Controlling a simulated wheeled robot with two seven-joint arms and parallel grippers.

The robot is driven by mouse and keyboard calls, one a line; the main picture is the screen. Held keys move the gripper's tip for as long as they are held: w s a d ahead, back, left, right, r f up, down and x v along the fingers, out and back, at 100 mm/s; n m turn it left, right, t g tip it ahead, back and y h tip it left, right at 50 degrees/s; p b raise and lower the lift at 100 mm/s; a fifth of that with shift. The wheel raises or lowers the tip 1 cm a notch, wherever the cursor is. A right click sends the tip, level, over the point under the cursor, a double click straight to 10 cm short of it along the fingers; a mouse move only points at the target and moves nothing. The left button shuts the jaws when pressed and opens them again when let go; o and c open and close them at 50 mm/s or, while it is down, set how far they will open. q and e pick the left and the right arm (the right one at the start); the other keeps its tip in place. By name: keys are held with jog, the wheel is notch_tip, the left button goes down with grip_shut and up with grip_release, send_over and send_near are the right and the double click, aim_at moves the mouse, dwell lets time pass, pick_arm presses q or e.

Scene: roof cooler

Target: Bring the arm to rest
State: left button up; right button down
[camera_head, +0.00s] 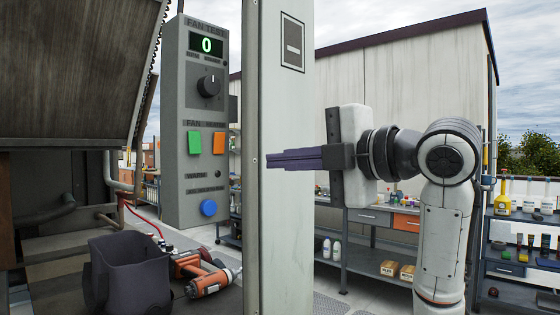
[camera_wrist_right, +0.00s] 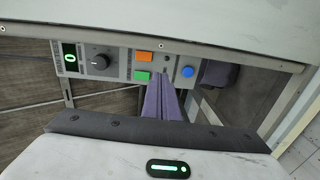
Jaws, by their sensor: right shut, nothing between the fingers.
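My right gripper (camera_head: 268,160) is shut and empty. In the head view it points left, level with the lower half of the fan test panel, and its fingertips overlap the pale post (camera_head: 287,90). The right arm comes in from the right side. In the wrist view the shut purple fingers (camera_wrist_right: 163,84) point toward the panel's button area. The grey fan test panel (camera_head: 195,120) has a display reading 0, a black knob, and green, orange and blue buttons. Whether the fingertips touch anything cannot be told. My left gripper is not in view.
A dark bin (camera_head: 125,275) and an orange-and-grey power tool (camera_head: 208,281) sit at lower left, below the panel. A dark raised lid (camera_head: 75,70) is at upper left. Shelving with bottles (camera_head: 520,240) stands at the right, and a workbench (camera_head: 365,245) is behind my arm.

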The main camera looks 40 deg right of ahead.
dwell(0.3)
jog(key=w+a+f+m+g, duration=0.2)
jog(key=f, duration=0.9)
jog(key=w+a+f+m+g, duration=0.2)
jog(key=a+f, duration=0.1)
jog(key=f, duration=0.7)
jog(key=w+a+f+m+g, duration=0.2)
jog(key=f, duration=0.9)
jog(key=s+a+f+m+g, duration=0.2)
jog(key=s+f, duration=0.2)
jog(key=f, duration=0.4)
jog(key=s+a+f+m+g, duration=0.1)
jog(key=s+a+f+m, duration=0.15)
jog(key=f, duration=0.55)
jog(key=s+a+f+m+g+h, duration=0.1)
jog(key=s+a+f+m+g, duration=0.15)
jog(key=s+f, duration=0.6)
jog(key=s+a+f+m+g, duration=0.15)
jog(key=s+f+m, duration=0.3)
jog(key=s, duration=0.65)
jog(key=w+a+f+t+y+p, duration=0.2)
jog(key=w+a+f+t, duration=0.2)
jog(key=f, duration=0.5)
jog(key=shift+w+a+n, duration=0.45)
jog(key=shift+w+a, duration=0.15)
jog(key=shift+a, duration=0.4)
